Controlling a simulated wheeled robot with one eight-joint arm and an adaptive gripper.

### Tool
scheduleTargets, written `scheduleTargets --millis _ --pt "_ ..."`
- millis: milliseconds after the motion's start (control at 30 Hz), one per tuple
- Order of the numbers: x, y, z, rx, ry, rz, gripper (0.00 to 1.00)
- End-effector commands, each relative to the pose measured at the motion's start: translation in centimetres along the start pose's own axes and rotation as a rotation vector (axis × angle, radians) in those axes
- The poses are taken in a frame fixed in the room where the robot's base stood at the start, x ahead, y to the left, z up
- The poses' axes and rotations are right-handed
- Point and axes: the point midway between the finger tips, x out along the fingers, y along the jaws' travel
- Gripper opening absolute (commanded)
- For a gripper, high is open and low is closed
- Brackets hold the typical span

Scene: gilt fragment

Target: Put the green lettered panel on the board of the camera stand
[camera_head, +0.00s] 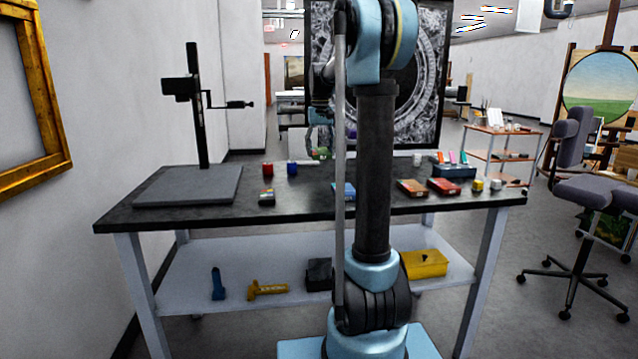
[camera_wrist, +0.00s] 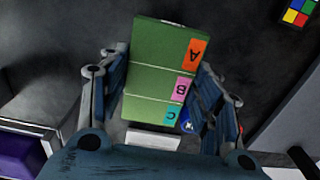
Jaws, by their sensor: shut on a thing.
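The green lettered panel (camera_wrist: 155,60) is between the fingers of my gripper (camera_wrist: 162,95) in the wrist view. It has orange, pink and teal tabs marked A, B and C along its right side. My gripper is shut on it. In the head view a small green patch (camera_head: 322,153) shows left of my arm, over the table's back part; my arm hides much of that area. The camera stand (camera_head: 197,110) is at the table's left, with a dark upright post and a flat grey board (camera_head: 188,186). The visible top of the board is bare. My gripper is right of the board.
The dark tabletop (camera_head: 300,204) also holds a red jar (camera_head: 267,169), a blue jar (camera_head: 292,168), a colour-squared block (camera_head: 267,197) and several boxes at right. The stand's side arm (camera_head: 238,104) juts right above the board. A gold frame (camera_head: 35,90) hangs at left.

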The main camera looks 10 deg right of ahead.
Motion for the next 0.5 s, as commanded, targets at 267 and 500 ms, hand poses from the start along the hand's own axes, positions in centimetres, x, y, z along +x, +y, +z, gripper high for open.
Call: scheduleTargets --millis 267,500 --pt "2.8 0.1 0.0 0.001 0.000 0.000 0.33" --pt "5.6 0.1 0.0 0.002 0.000 0.000 0.33"
